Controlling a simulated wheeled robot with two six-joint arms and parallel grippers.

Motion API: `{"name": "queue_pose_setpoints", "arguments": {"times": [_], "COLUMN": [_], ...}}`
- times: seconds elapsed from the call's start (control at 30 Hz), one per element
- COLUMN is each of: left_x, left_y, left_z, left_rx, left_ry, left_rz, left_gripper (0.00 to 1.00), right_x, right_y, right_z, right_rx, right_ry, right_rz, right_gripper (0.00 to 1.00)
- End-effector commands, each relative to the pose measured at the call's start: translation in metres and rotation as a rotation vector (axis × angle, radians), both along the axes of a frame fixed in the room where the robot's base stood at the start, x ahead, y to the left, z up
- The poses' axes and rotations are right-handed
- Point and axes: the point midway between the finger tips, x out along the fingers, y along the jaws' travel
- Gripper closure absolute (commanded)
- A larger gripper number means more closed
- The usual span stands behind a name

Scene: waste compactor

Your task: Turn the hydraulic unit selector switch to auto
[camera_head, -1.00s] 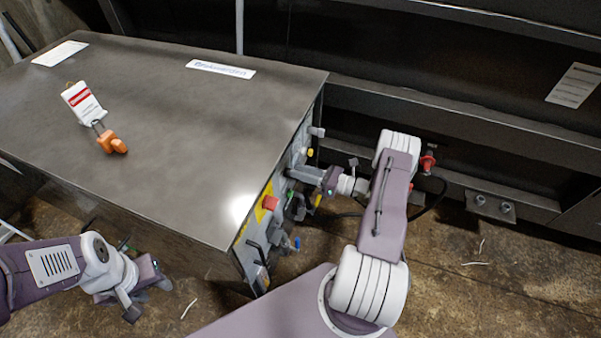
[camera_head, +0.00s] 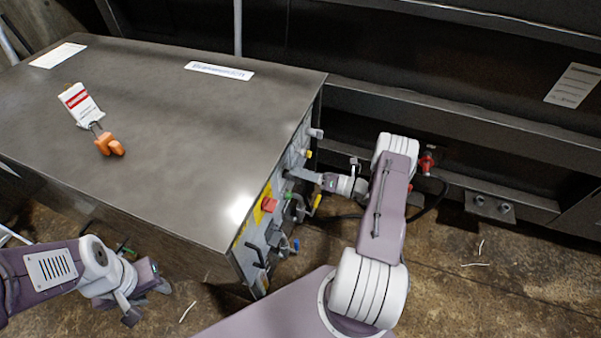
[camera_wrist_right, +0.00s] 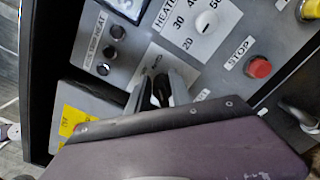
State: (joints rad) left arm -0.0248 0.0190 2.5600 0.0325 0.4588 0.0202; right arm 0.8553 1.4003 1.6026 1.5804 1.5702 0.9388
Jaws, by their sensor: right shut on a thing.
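The grey control panel (camera_head: 268,232) is on the right-hand side of the metal unit. My right gripper (camera_head: 291,173) reaches that panel from the right. In the right wrist view, my right gripper (camera_wrist_right: 160,92) is shut on a small black selector switch (camera_wrist_right: 157,100) on a white label plate. The fingers hide most of the switch and part of its lettering, so I cannot read its position. My left gripper (camera_head: 146,297) is open and empty, low at the left near the unit's front side.
In the right wrist view, a red STOP button (camera_wrist_right: 259,67), a white heat dial (camera_wrist_right: 206,22) and a yellow label (camera_wrist_right: 70,121) surround the switch. A red emergency button (camera_head: 269,204) is on the panel. An orange padlock (camera_head: 108,144) with a tag lies on the unit's top.

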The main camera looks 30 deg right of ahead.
Motion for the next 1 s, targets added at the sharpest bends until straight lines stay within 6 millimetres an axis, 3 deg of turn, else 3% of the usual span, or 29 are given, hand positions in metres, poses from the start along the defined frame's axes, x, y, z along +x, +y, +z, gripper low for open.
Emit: {"name": "queue_pose_setpoints", "arguments": {"times": [0.3,0.33,0.37,0.67,1.0], "left_x": [0.0,0.0,0.0,0.0,0.0], "left_y": [0.0,0.0,0.0,0.0,0.0], "left_z": [0.0,0.0,0.0,0.0,0.003], "left_rx": [0.0,0.0,0.0,0.0,0.0], "left_ry": [0.0,0.0,0.0,0.0,0.0], "left_rz": [0.0,0.0,0.0,0.0,0.0], "left_gripper": [0.61,0.61,0.61,0.61,0.61], "right_x": [-0.001,-0.001,-0.001,-0.002,-0.053], "right_y": [0.001,0.001,0.001,-0.001,-0.046], "right_z": [-0.002,-0.002,-0.002,-0.001,-0.001], "right_rx": [0.0,0.0,0.0,-0.001,0.0], "right_ry": [0.006,0.006,0.006,0.002,0.003], "right_rz": [0.003,0.003,0.003,0.001,-0.004], "right_gripper": [1.0,0.68,0.66,0.66,0.66]}}
